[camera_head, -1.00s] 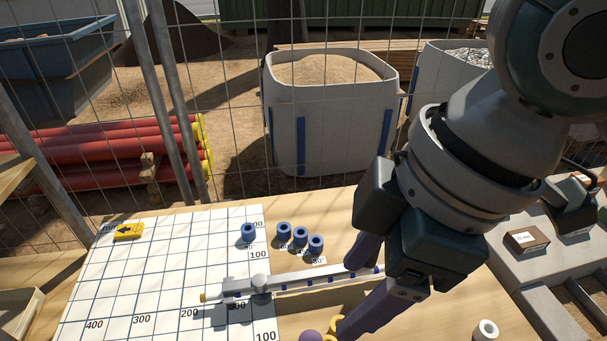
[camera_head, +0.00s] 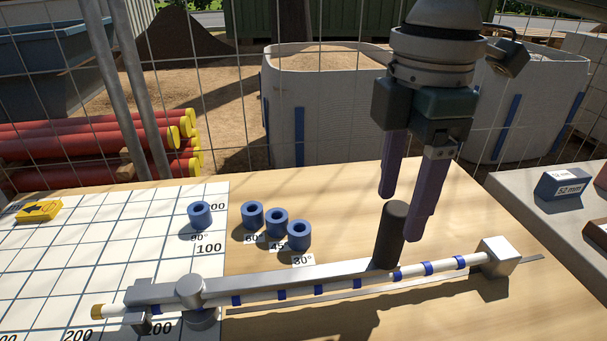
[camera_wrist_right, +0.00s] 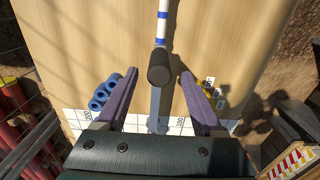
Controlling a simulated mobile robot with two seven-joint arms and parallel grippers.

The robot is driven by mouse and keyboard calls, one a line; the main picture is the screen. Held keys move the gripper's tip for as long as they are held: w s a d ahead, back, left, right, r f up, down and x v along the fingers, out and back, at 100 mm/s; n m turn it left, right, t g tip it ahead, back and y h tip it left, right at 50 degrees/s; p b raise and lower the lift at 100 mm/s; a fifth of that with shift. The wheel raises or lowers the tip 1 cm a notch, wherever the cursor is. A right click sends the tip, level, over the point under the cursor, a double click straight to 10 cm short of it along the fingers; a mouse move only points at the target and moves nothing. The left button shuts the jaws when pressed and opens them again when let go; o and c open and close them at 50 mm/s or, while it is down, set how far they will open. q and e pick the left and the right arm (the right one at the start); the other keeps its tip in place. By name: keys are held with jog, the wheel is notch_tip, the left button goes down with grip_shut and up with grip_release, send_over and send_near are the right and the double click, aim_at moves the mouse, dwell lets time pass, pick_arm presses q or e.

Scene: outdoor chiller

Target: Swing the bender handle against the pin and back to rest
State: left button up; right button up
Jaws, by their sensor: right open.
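The bender handle (camera_head: 265,284) is a grey bar running from a round pivot (camera_head: 190,292) at left to an upright dark grip (camera_head: 391,236). It lies alongside a white tube with blue bands (camera_head: 350,285). Blue ring-shaped pins (camera_head: 277,223) stand behind the bender beside angle labels from 30° to 90°. My right gripper (camera_head: 408,213) points down, open, at the dark grip. In the right wrist view the dark grip (camera_wrist_right: 161,69) shows between the two spread fingers (camera_wrist_right: 160,85), apart from both. My left gripper is not in view.
A grey end block (camera_head: 497,257) holds the tube's right end. A white grid board (camera_head: 60,255) with a yellow arrow block (camera_head: 38,212) covers the left of the table. Labelled blocks (camera_head: 562,184) stand on a grey surface at right. Wire fencing runs behind the table.

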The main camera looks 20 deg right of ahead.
aim_at(392, 235)
notch_tip(392, 235, down, 6)
jog(key=shift+b, duration=0.45)
grip_shut()
dwell(1.2)
